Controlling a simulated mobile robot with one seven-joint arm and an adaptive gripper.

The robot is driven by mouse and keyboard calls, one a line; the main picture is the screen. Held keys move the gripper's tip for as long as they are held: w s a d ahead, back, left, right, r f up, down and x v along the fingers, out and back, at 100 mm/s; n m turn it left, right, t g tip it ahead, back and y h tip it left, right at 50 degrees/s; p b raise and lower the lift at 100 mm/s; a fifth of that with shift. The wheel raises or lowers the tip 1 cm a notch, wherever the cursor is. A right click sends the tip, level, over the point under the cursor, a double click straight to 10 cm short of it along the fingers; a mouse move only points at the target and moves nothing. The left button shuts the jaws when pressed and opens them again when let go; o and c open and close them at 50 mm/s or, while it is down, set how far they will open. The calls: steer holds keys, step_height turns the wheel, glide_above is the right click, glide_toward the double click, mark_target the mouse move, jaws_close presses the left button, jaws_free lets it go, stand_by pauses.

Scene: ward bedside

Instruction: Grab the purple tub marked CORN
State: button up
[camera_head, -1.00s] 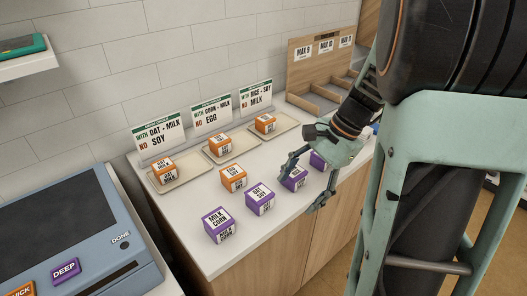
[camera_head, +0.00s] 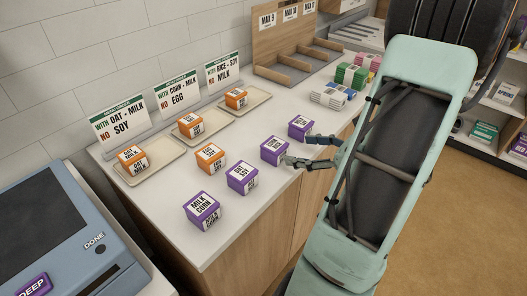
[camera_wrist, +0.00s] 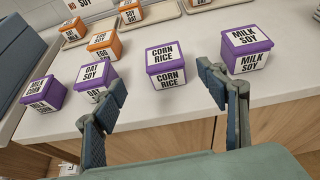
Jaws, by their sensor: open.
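Several purple tubs stand in a row on the white counter. Two carry CORN: a tub marked MILK CORN (camera_head: 202,211) at the near left, and one marked CORN RICE (camera_head: 275,151) further along. The CORN RICE tub (camera_wrist: 168,69) sits ahead of my gripper and between its fingers in the wrist view; the MILK CORN tub (camera_wrist: 42,97) is at far left. My gripper (camera_head: 298,152) is open and empty at the counter's front edge, its fingertips close to the CORN RICE tub. I cannot tell whether they touch it.
An OAT SOY purple tub (camera_head: 242,177) and a MILK SOY purple tub (camera_head: 300,127) flank the CORN RICE tub. An orange tub (camera_head: 210,158) stands behind; others sit on trays (camera_head: 157,172) below signs. A wooden rack (camera_head: 292,65) and stacked boxes (camera_head: 352,75) are further along.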

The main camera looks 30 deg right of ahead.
mark_target(276, 145)
steer(key=x, duration=1)
steer(key=shift+w+d+f, duration=0.1)
steer(key=shift+w+d, duration=0.05)
steer(key=shift+w, duration=0.25)
steer(key=c, duration=1.4)
